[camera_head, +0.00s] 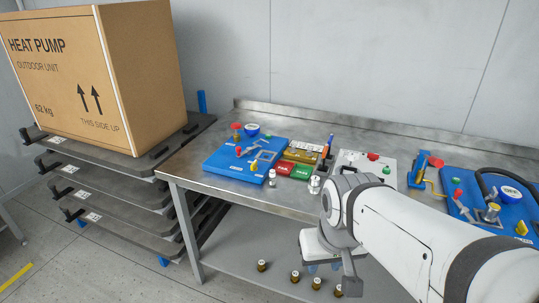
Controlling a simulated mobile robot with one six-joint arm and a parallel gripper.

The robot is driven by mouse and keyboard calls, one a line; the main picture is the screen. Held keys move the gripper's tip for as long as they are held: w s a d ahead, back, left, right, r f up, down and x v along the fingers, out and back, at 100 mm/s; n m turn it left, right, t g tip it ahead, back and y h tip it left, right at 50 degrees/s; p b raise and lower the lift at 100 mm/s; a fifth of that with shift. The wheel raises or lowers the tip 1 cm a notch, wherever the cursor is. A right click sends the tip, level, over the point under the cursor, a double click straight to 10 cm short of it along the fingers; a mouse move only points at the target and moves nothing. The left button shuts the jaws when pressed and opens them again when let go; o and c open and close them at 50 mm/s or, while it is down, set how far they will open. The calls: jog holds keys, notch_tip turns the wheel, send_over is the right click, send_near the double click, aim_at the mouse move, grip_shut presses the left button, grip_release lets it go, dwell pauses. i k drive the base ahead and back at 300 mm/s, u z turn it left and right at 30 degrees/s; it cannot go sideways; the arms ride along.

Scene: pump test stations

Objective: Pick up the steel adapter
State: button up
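Two small steel-coloured pieces stand near the front edge of the metal table (229,188). A wider, squat one (315,185) stands right of the red and green boxes, and a slimmer one (272,177) stands left of it. I cannot tell which is the steel adapter. My gripper (333,280) hangs low in front of the table edge, below and to the right of both pieces, touching neither. One dark finger shows; the rest is mostly hidden by my arm, so its opening is unclear.
A blue pump board (225,164), red box (283,169), green box (300,172) and white panel (352,160) are on the table. Another blue board (513,216) is right. Several brass pieces (295,276) stand below. A large carton (150,70) sits on a rack at left.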

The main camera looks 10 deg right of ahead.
aim_at(272, 177)
jog(key=z, duration=0.15)
jog(key=k, duration=0.3)
jog(key=u, duration=0.25)
jog(key=i, duration=0.8)
jog(key=z, duration=0.05)
jog(key=k, duration=0.45)
jog(key=z, duration=0.25)
jog(key=i, duration=0.95)
jog(key=u, duration=0.4)
